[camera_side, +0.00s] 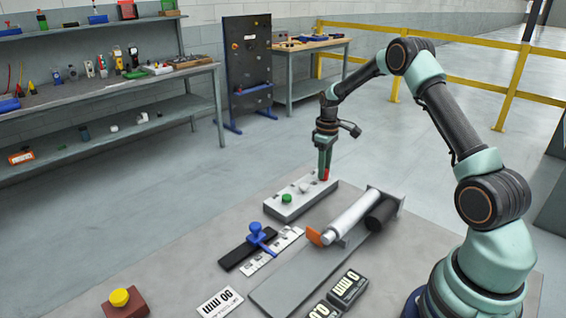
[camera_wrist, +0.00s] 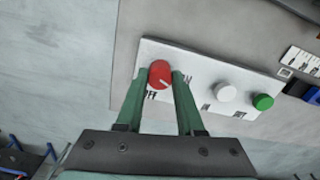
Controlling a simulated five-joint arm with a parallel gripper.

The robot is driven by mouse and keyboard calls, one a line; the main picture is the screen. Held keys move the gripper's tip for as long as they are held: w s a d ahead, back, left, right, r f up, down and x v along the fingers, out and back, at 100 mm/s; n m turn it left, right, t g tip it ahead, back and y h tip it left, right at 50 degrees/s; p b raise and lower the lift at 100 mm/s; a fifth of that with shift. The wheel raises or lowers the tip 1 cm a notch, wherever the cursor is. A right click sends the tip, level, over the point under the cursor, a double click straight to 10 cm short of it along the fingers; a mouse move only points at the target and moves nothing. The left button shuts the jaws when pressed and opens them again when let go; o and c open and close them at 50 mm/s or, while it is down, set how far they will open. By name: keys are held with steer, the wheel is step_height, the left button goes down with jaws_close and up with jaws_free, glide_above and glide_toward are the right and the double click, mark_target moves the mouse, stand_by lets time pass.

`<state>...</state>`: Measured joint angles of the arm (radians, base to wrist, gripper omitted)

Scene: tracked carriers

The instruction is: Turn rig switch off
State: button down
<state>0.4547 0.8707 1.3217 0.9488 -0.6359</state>
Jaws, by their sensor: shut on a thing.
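The rig switch is a red round knob (camera_wrist: 159,73) with a white pointer line, set at one end of a pale switch box (camera_wrist: 205,73). In the wrist view, OFF is printed below the knob, and lettering that looks like ON is partly hidden beside the right finger. My gripper (camera_wrist: 160,80) has its two green fingers on either side of the knob, shut on it. In the side view my gripper (camera_side: 325,176) points down at the far right end of the box (camera_side: 300,202), and only a little red shows there.
A green button (camera_wrist: 263,102) and a white button (camera_wrist: 224,91) stand on the same box. Nearby on the table lie a metal cylinder rig (camera_side: 352,215), a blue-handled slider (camera_side: 257,236) and black display blocks (camera_side: 347,288). A yellow button (camera_side: 120,297) sits front left.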

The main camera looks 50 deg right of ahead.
steer(key=m, duration=1.3)
steer(key=shift+r, duration=0.1)
stand_by(0.4)
steer(key=c, duration=0.5)
jaws_free()
step_height(320, 180, up, 12)
steer(key=shift+r, duration=0.1)
stand_by(0.3)
